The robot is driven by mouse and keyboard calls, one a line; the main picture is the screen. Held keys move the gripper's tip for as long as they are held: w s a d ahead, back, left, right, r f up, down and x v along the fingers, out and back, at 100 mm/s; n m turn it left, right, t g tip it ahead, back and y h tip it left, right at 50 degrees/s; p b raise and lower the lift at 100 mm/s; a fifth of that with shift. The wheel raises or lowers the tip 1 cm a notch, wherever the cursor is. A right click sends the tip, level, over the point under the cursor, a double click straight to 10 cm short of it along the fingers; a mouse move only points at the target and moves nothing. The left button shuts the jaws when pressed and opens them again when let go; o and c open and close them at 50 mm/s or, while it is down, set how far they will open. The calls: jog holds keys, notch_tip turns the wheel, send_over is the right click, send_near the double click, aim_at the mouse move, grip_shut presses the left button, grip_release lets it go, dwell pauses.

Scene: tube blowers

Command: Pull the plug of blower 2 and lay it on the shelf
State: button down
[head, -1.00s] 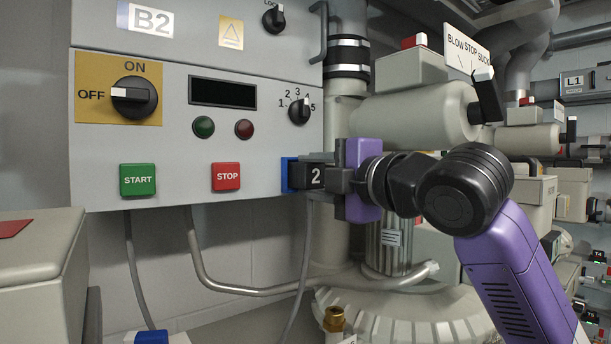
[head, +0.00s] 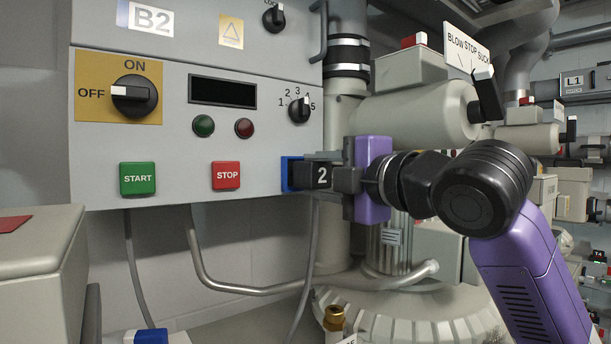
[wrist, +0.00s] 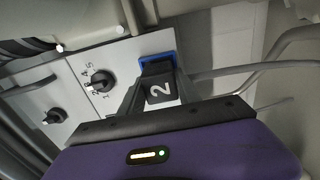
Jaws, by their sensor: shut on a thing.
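The black plug marked 2 (head: 318,176) is at the blue-rimmed socket (head: 288,174) on the right side of the grey B2 control panel (head: 175,140). My gripper (head: 322,165) is shut on this plug, coming from the right. In the wrist view the plug (wrist: 160,90) sits between the two fingers, with the blue socket rim (wrist: 157,62) just beyond it. I cannot tell whether its pins are still inside the socket. A grey cable (head: 310,250) hangs down from the plug. I cannot make out the shelf for certain.
A grey box (head: 40,265) stands at lower left, near a blue and white fitting (head: 150,336). A bent grey pipe (head: 300,285) and a brass fitting (head: 334,318) lie below. The blower body (head: 415,115) is close behind my gripper.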

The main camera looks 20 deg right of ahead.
aim_at(322, 175)
jog(key=shift+v, duration=2.25)
jog(key=v, duration=1.6)
dwell(0.3)
jog(key=shift+s, duration=0.1)
jog(key=s+a+b, duration=0.3)
jog(key=a+b, duration=0.4)
jog(key=a, duration=0.4)
jog(key=shift+s+a, duration=0.4)
dwell(0.7)
